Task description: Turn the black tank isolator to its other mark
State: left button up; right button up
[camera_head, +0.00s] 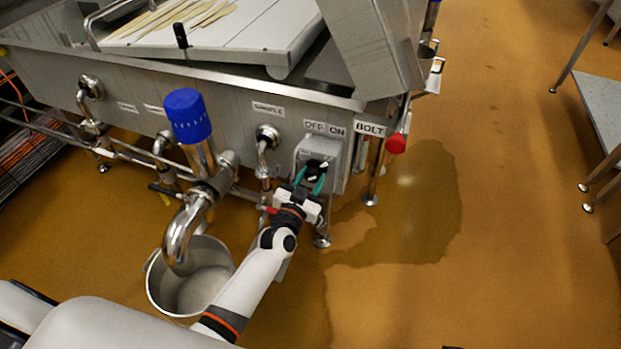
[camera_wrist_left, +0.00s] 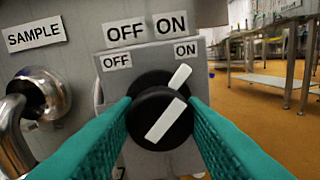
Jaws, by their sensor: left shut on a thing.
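The black isolator knob (camera_wrist_left: 160,122) is on a grey box under OFF and ON labels in the left wrist view. Its white bar is tilted, with the upper end pointing up and right toward the ON mark (camera_wrist_left: 185,50). The OFF mark (camera_wrist_left: 116,61) is at upper left. My left gripper (camera_wrist_left: 158,115) has its green fingers shut on the knob, one on each side. In the head view the grey isolator box (camera_head: 317,152) is on the tank's front, with my left gripper (camera_head: 309,178) at it. My right gripper is not in view.
A blue-capped valve (camera_head: 188,115) and steel pipes stand left of the box, above a steel bucket (camera_head: 190,285). A red knob (camera_head: 396,144) is by the BOLT label. A wet patch (camera_head: 420,210) lies on open floor at right. A metal pipe (camera_wrist_left: 42,95) is beside the box.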

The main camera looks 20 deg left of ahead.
pick_arm(q)
jog(key=shift+n, duration=0.6)
jog(key=n, duration=0.8)
jog(key=shift+f, duration=0.1)
jog(key=n, duration=0.2)
jog(key=shift+n, duration=1.3)
jog(key=n+b, duration=0.1)
jog(key=n, duration=0.3)
jog(key=shift+y, duration=0.3)
jog(key=shift+n, duration=0.4)
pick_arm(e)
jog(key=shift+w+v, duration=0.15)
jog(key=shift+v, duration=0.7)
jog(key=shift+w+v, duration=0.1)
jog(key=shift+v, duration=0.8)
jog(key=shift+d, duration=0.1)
